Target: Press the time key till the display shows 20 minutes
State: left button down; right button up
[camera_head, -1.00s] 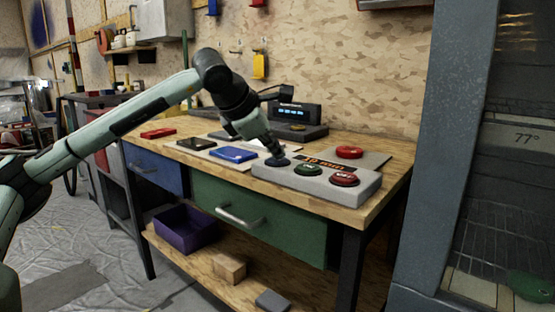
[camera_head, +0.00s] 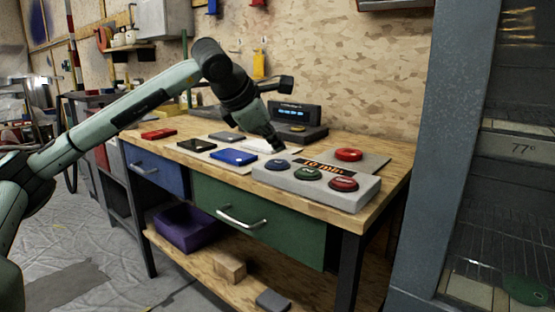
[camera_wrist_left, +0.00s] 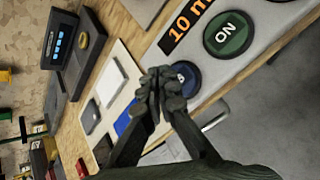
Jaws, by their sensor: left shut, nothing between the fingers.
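A grey control box (camera_head: 308,192) sits at the bench's front right. It has a blue key (camera_head: 277,166) at the left, a green ON key (camera_head: 307,174) and a red key (camera_head: 343,184). Its orange-on-black display (camera_head: 323,167) reads 10 min; the wrist view shows part of this display (camera_wrist_left: 186,25). My left gripper (camera_head: 278,150) is shut and empty, its tips just above the blue key and apart from it. In the left wrist view the fingertips (camera_wrist_left: 160,80) partly cover the blue key (camera_wrist_left: 187,76). My right gripper is not in view.
A red button (camera_head: 348,154) on a grey plate lies behind the box. Blue (camera_head: 233,157), black (camera_head: 196,144) and red (camera_head: 158,133) flat blocks lie to the left. A blue-lit device (camera_head: 295,112) stands at the back. A grey pillar (camera_head: 447,150) rises at the right.

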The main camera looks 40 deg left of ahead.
aim_at(275, 163)
pick_arm(q)
notch_tip(275, 163, up, 4)
jog(key=shift+r+p, duration=0.1)
jog(key=shift+p, duration=1.15)
